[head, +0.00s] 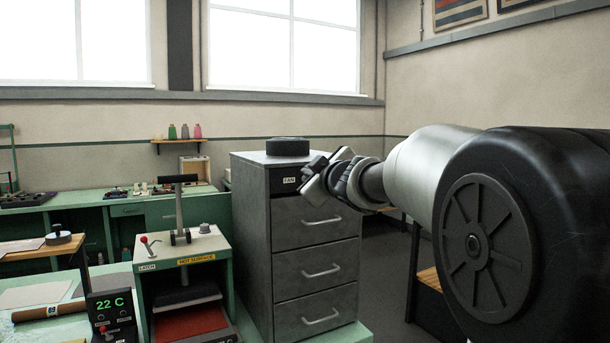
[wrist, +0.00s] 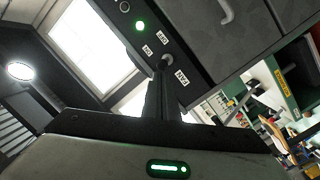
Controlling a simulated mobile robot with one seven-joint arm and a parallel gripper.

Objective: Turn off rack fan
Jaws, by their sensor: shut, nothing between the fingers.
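The rack is a grey metal cabinet (head: 315,228) with a black panel on top bearing a FAN label (head: 289,180).
A dark round object (head: 288,146) sits on the cabinet. Drawer handles (head: 322,221) stick out below the panel. To the left stands a green press (head: 184,250) marked HOT SURFACE, with a 22 C display unit (head: 110,310). Open floor lies right of the cabinet.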

